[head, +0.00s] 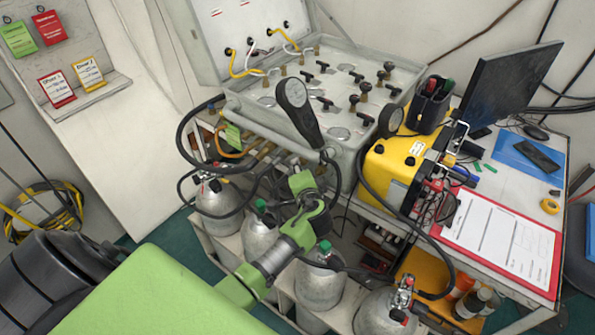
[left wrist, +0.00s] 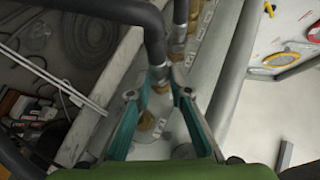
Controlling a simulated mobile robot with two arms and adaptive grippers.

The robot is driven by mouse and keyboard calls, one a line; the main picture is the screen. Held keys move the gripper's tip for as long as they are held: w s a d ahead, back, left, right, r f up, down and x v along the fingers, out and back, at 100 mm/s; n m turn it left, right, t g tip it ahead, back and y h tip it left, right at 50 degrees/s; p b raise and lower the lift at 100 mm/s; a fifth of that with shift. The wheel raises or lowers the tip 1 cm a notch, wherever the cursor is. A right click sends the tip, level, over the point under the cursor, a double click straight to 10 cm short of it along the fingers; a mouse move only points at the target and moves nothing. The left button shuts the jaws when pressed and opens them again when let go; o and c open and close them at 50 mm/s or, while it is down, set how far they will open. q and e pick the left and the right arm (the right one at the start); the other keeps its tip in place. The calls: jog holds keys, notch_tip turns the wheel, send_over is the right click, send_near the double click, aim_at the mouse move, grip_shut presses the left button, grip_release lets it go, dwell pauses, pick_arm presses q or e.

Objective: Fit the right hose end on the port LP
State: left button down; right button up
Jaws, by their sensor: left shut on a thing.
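My left gripper (left wrist: 166,80) is shut on the metal end of a black hose (left wrist: 157,74) in the left wrist view. The hose arches up and away to the upper left. Brass ports (left wrist: 148,123) line the panel's side below and beyond the fingertips. A gap to the port below cannot be judged. In the head view my left arm reaches from the bottom to the front of the air panel (head: 345,95), and its fingertips are hard to make out. No LP label is readable. My right gripper is not in view.
Grey cylinders (head: 323,285) stand below the panel. A yellow case (head: 392,172), a monitor (head: 508,88) and a red clipboard (head: 497,240) are on the bench at right. Black hoses loop in front of the panel around my arm.

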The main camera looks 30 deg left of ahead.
pick_arm(q)
jog(key=shift+w, duration=0.45)
jog(key=shift+w+d+r+b, duration=0.1)
jog(key=shift+w+r+b, duration=0.15)
jog(key=shift+r+b, duration=0.15)
dwell(0.6)
jog(key=c, duration=1.9)
grip_release()
jog(key=shift+o, duration=0.6)
jog(key=shift+w+f, duration=0.25)
jog(key=shift+f, duration=0.05)
jog(key=shift+s+f, duration=0.1)
